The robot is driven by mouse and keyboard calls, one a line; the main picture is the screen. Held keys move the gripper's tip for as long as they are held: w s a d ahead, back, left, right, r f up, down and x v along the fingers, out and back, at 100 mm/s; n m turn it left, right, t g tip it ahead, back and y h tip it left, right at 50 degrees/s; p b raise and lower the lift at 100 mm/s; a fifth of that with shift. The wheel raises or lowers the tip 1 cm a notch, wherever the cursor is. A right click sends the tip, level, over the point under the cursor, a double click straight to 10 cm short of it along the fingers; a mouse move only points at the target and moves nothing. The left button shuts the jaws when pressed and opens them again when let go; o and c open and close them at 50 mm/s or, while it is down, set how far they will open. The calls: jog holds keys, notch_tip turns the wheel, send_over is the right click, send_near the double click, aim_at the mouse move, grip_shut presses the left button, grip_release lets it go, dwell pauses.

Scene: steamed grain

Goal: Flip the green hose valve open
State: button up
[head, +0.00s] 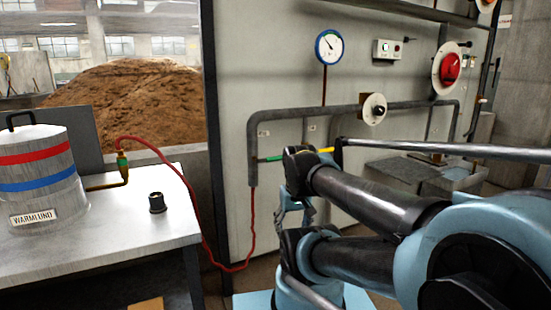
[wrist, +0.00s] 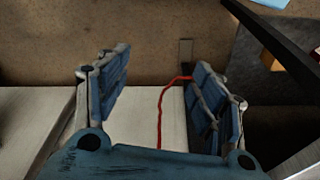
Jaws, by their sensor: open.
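A small green valve piece (head: 122,161) sits at the end of a red hose (head: 190,185), on a brass fitting beside the white canister (head: 42,180). A thin green lever (head: 270,158) also shows at the grey pipe on the wall panel, left of a yellow one (head: 325,150). My gripper (wrist: 160,68) is open and empty in the wrist view, with the red hose (wrist: 161,112) visible between and beyond its fingers. No green part shows in the wrist view.
The canister stands on a white table (head: 130,235) with a small black cap (head: 157,202). The panel carries a gauge (head: 329,47), a white dial (head: 374,108) and a red knob (head: 450,68). A sink (head: 400,172) is at right. The hose hangs between table and panel.

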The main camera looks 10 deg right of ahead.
jog(key=w+r+m, duration=0.1)
jog(key=w+r, duration=0.1)
jog(key=w+r+m, duration=0.1)
jog(key=w+r, duration=0.1)
jog(key=r, duration=0.1)
jog(key=shift+w+r, duration=0.25)
jog(key=shift+w, duration=0.1)
grip_shut()
jog(key=w+d+r+m, duration=0.1)
jog(key=w+r+m, duration=0.3)
jog(key=w+r, duration=0.3)
jog(key=w+d+r+m, duration=0.1)
jog(key=w+r+m, duration=0.3)
jog(key=w, duration=0.9)
jog(key=w+d+r+m, duration=0.2)
jog(key=w+r+m, duration=0.2)
jog(key=w+r, duration=0.6)
jog(key=shift+w+m+y, duration=0.3)
jog(key=shift+m, duration=0.1)
